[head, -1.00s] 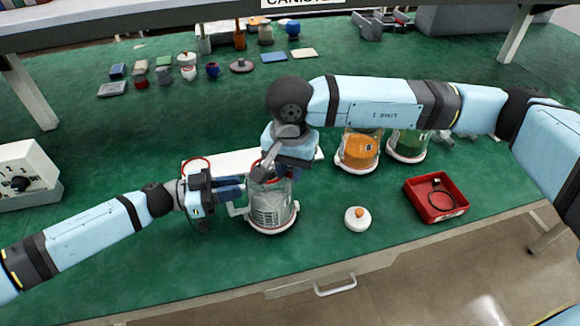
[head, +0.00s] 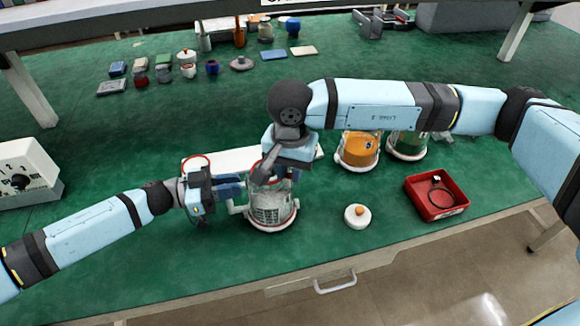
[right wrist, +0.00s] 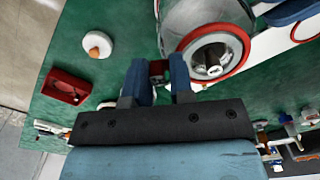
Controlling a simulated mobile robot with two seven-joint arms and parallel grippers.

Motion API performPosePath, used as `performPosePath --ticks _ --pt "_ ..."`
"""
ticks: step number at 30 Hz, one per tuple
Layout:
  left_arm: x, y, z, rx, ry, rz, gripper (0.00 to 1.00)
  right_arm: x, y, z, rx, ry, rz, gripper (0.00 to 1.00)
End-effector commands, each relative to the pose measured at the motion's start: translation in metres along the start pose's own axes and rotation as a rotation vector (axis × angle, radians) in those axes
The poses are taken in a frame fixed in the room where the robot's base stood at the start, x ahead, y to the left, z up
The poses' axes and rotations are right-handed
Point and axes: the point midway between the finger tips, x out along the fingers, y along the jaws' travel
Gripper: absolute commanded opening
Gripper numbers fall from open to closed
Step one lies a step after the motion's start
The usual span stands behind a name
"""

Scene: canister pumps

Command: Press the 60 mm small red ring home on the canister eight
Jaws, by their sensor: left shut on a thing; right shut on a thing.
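A clear canister (head: 272,212) with a white base edged in red stands at the table's front middle. Its open mouth (right wrist: 212,58) shows in the right wrist view, with a red band (right wrist: 245,38) around the rim. My left gripper (head: 241,188) is shut at the canister's left side, on its white handle (head: 235,209). My right gripper (right wrist: 160,78) is shut on a small red piece (right wrist: 157,68), seemingly part of the small red ring, beside the mouth. I cannot tell how the ring sits. My right wrist hides much of the canister top in the head view. No number is readable on this canister.
Another red ring (head: 195,163) lies on a white board (head: 228,160) behind. An orange-filled canister (head: 359,151) and a green one (head: 408,144) stand right. A white knob-topped lid (head: 357,216) and a red tray (head: 437,196) are front right. The front left table is clear.

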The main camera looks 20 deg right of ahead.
Motion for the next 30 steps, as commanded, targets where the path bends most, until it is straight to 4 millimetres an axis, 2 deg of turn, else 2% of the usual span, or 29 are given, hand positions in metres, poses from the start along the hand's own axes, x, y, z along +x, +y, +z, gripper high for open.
performPosePath --ticks 30 --pt "0.000 0.000 0.000 0.000 0.000 0.000 0.00 0.015 0.000 0.000 0.000 -0.001 -0.001 0.00"
